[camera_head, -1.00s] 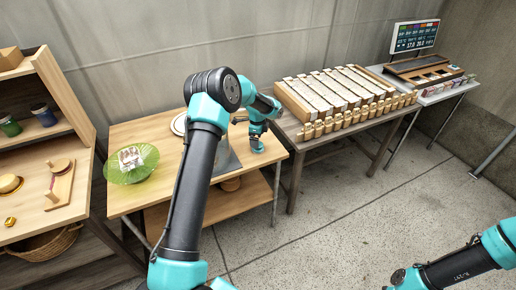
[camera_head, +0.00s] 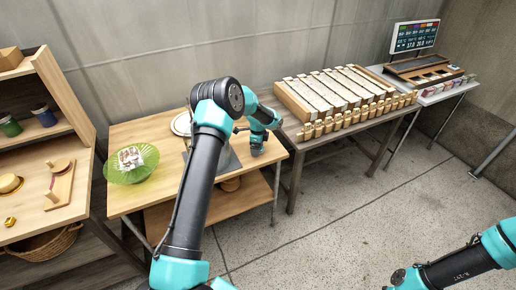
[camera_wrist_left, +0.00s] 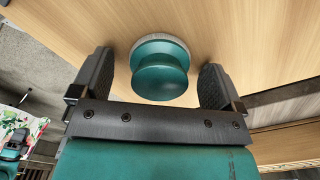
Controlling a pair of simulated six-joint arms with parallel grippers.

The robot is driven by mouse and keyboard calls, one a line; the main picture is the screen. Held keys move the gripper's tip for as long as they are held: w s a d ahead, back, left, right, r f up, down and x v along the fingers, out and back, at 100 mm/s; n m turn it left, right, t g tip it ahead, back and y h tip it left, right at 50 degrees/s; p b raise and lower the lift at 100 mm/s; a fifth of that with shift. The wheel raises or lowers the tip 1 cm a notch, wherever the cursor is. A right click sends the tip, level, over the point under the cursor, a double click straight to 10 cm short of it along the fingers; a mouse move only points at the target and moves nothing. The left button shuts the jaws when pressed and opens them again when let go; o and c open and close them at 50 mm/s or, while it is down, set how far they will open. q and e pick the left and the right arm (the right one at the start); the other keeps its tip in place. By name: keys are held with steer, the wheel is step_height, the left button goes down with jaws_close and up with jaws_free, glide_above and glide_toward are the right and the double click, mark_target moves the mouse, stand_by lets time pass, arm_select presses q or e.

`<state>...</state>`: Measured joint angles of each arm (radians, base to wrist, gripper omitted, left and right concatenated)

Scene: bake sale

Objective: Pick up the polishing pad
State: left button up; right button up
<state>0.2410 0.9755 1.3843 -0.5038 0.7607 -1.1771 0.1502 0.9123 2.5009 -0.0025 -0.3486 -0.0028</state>
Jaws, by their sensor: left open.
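The polishing pad (camera_wrist_left: 160,72) has a round teal knob on a thin grey disc and sits on the light wood table top. In the left wrist view it lies between and slightly beyond the two dark fingers of my left gripper (camera_wrist_left: 155,78). The fingers are apart, with a gap on each side of the knob. In the head view my left gripper (camera_head: 257,148) is low over the right part of the wooden table (camera_head: 130,200), and the pad cannot be clearly told from it there. My right gripper is out of view; only part of that arm shows.
A round pale plate (camera_head: 181,124) and a grey sheet (camera_head: 231,160) lie near my left arm. A crate of long boxes (camera_head: 293,98) is on the table to the right. A shelf (camera_head: 75,110) stands left.

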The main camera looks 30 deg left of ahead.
arm_select(q)
steer(key=shift+c, duration=0.4)
steer(key=c, duration=0.9)
steer(key=shift+r, duration=0.15)
steer(key=shift+r, duration=0.6)
step_height(320, 180, up, 2)
steer(key=shift+r, duration=0.1)
steer(key=s+d, duration=0.2)
steer(key=s, duration=0.2)
steer(key=s+d+r, duration=0.1)
steer(key=s+d, duration=0.2)
steer(key=s, duration=0.2)
steer(key=s+d, duration=0.3)
steer(key=s, duration=0.1)
steer(key=shift+s+d+r, duration=0.15)
steer(key=shift+s+d, duration=0.05)
steer(key=shift+s, duration=0.15)
steer(key=o, duration=0.3)
steer(key=shift+c, duration=1.3)
